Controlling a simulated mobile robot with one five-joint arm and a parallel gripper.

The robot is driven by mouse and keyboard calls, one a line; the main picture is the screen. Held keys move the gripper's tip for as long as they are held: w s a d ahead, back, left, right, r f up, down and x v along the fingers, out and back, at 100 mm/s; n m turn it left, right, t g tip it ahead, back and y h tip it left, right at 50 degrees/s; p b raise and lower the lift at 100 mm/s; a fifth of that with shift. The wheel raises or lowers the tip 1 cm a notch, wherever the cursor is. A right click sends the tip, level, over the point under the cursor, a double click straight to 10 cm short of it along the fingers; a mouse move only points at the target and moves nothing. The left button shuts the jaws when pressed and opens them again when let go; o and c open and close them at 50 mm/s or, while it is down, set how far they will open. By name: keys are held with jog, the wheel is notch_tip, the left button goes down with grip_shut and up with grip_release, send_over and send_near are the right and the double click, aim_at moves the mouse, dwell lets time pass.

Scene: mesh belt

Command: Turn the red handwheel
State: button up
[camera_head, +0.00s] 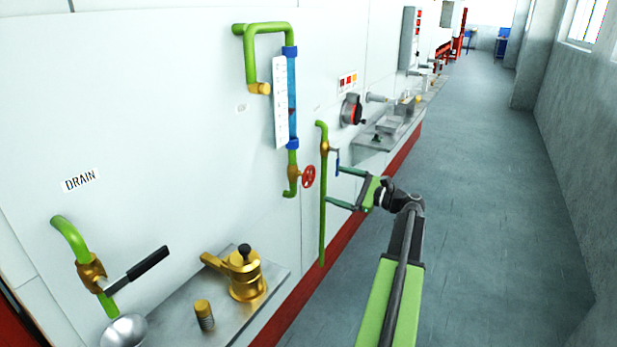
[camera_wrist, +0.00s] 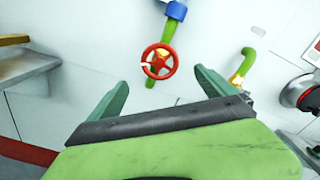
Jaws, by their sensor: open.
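The red handwheel (camera_head: 308,176) sits on a brass valve at the lower end of the green pipe below the blue sight tube, on the white wall. In the wrist view the handwheel (camera_wrist: 159,61) shows whole, facing me, beyond the fingertips and between their lines. My gripper (camera_head: 333,187) is open and empty, to the right of the handwheel in the head view. In the wrist view its two green fingers (camera_wrist: 160,80) stand apart with a gap between them and the handwheel.
A green vertical pipe (camera_head: 323,220) with a brass valve and blue lever stands close by my gripper. A blue sight tube (camera_head: 292,95) is above the handwheel. A shelf (camera_head: 265,285) with a brass fitting (camera_head: 245,275) is at lower left. The floor (camera_head: 480,200) at right is clear.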

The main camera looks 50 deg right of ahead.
aim_at(311, 177)
jog(key=x, duration=1.1)
jog(key=shift+w, duration=0.25)
jog(key=c, duration=1.3)
jog(key=shift+r, duration=0.1)
jog(key=shift+c, duration=0.3)
jog(key=shift+n, duration=0.3)
